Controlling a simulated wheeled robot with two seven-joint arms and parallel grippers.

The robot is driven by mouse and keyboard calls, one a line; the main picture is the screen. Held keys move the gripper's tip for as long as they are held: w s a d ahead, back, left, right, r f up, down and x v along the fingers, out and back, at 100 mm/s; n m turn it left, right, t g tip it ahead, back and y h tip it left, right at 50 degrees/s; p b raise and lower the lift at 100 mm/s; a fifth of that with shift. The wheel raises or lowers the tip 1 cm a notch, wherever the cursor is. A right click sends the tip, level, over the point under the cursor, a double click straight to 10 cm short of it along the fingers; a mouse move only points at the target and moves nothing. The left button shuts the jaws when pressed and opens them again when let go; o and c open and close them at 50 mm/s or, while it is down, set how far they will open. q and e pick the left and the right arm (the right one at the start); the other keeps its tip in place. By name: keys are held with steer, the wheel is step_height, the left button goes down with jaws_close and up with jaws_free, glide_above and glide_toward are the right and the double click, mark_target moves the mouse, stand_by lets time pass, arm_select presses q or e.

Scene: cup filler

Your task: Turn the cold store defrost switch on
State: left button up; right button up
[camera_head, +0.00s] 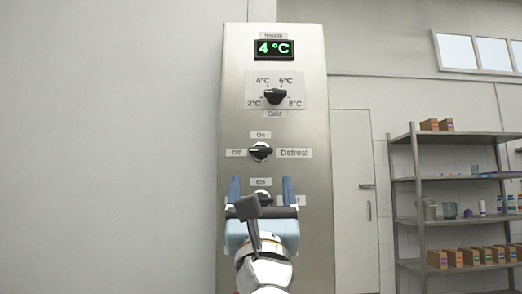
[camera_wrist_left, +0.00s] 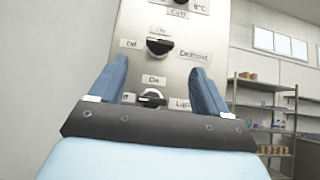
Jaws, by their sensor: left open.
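The defrost switch (camera_head: 260,152) is a black rotary knob on a tall metal panel (camera_head: 238,100), with an "On" label above it, "Off" at its left and "Defrost" at its right. Its handle lies about level, along the Off side. It also shows in the left wrist view (camera_wrist_left: 159,46), beyond the fingertips. My left gripper (camera_head: 261,184) is open, with two blue fingers apart, and sits below the defrost switch in the head view. My right gripper is not in view.
A second knob (camera_wrist_left: 152,97), with an "On" label above it, is below the defrost switch and partly hidden by my gripper. A temperature dial (camera_head: 275,96) and a green "4 °C" display (camera_head: 274,49) are above. A shelf unit (camera_head: 419,180) stands at right.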

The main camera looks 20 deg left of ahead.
mark_target(261, 153)
arm_select(q)
steer(key=p+x, duration=0.3)
steer(key=x, duration=0.6)
steer(key=shift+p, duration=0.35)
steer(key=shift+c, duration=0.2)
steer(key=c, duration=1)
